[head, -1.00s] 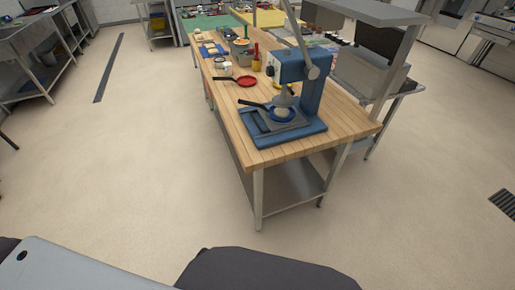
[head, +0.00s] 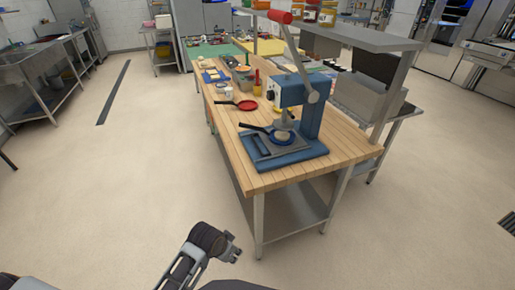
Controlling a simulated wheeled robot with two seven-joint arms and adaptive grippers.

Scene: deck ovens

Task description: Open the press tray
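The blue press (head: 313,118) stands on the near end of a wooden-topped table. Its lever with a red grip (head: 279,16) points up. The press tray (head: 262,145) is a grey plate with a dark slot on the left, low on the blue base under the press head. A small dark-handled pan (head: 283,137) with a blue rim and something pale in it sits on the tray, below the press head. My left gripper (head: 232,250) is low in front of the table, apart from the press; its fingers are too small to judge. My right gripper is out of view.
The wooden table (head: 300,174) also holds a red pan (head: 246,105), a yellow container (head: 257,89) and several other items behind the press. A steel shelf unit (head: 399,59) stands close on the right. The floor in front and left is clear.

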